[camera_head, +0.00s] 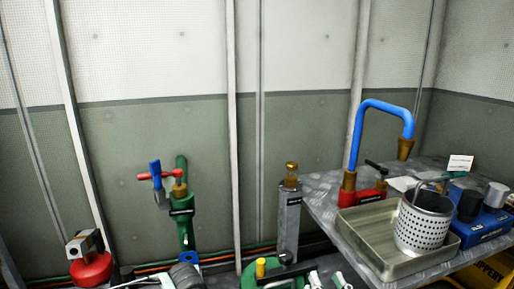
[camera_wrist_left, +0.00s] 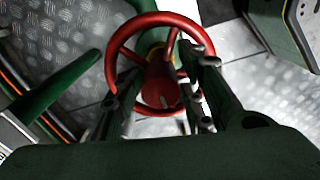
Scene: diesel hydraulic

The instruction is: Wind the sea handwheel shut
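A red handwheel (camera_wrist_left: 120,37) with spokes fills the middle of the left wrist view. I take it for the sea handwheel, though I read no label on it. My left gripper (camera_wrist_left: 161,72) is over the wheel with its dark fingers apart, one on each side of the hub. The fingers overlap the rim and spokes in the picture; whether they touch the wheel I cannot tell. The gripper body hides what lies nearest the camera. I cannot make out this wheel in the head view, and neither gripper shows clearly there.
A green pipe (camera_wrist_left: 60,85) lies left of the wheel. In the head view, a green valve with a red handle (camera_head: 160,175) and blue lever (camera_head: 157,180) stands by the wall. A bench at right holds a metal tray (camera_head: 370,238), perforated basket (camera_head: 422,228) and blue bent pipe (camera_head: 384,106).

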